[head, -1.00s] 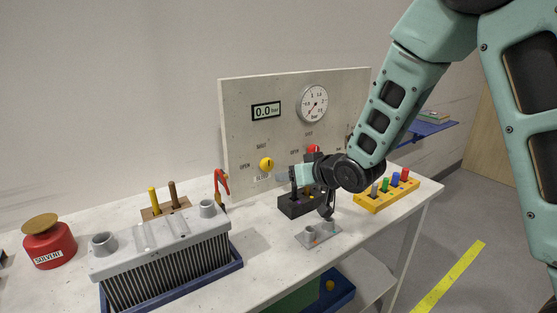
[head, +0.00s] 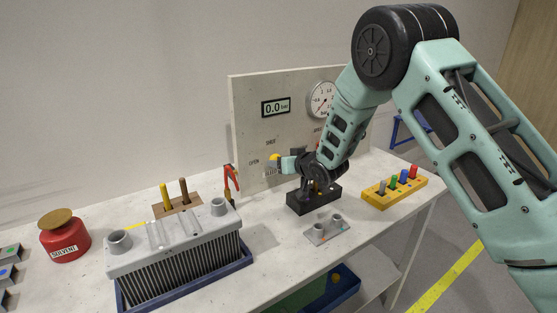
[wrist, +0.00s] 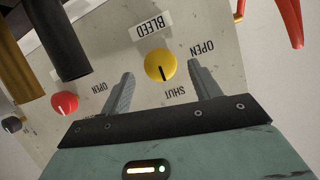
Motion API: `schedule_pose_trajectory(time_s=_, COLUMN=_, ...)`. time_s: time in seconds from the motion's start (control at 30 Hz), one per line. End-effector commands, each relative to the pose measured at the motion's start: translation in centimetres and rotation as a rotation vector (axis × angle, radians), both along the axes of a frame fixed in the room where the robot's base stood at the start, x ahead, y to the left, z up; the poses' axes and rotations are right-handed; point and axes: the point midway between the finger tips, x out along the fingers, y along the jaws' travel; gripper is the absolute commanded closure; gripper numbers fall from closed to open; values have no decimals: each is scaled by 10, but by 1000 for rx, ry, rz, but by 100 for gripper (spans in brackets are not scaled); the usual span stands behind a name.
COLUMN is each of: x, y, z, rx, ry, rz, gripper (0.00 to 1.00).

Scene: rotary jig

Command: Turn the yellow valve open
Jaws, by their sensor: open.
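The yellow valve (head: 275,157) is a round knob on the upright grey panel (head: 249,121). In the wrist view the yellow valve (wrist: 160,66) shows a dark pointer line towards the SHUT label, with an OPEN label to the upper right and a BLEED label above. My gripper (wrist: 161,80) is open and empty, its two fingers to the left and right of the knob. I see gaps between the knob and both fingers; how deep the fingers reach is unclear. In the head view my gripper (head: 281,162) is right at the knob and partly hides it.
A red knob (wrist: 64,103) is on the same panel. The display (head: 276,107) reads 0.0 bar beside a round gauge (head: 322,99). Red-handled pliers (head: 231,178), a black block (head: 314,199) and a yellow peg rack (head: 393,190) stand on the bench near the panel.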

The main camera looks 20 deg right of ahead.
Motion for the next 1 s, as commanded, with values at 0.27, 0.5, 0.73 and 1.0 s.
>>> schedule_pose_trajectory(time_s=0.27, x=27, y=9, z=-11, rx=0, ry=0, rz=1, gripper=38)
schedule_pose_trajectory(time_s=0.5, x=30, y=10, z=-13, rx=0, ry=1, rz=0, gripper=38)
schedule_pose_trajectory(time_s=0.73, x=30, y=10, z=-13, rx=0, ry=0, rz=0, gripper=68)
schedule_pose_trajectory(time_s=1.0, x=30, y=10, z=-14, rx=-5, ry=-1, rz=0, gripper=82)
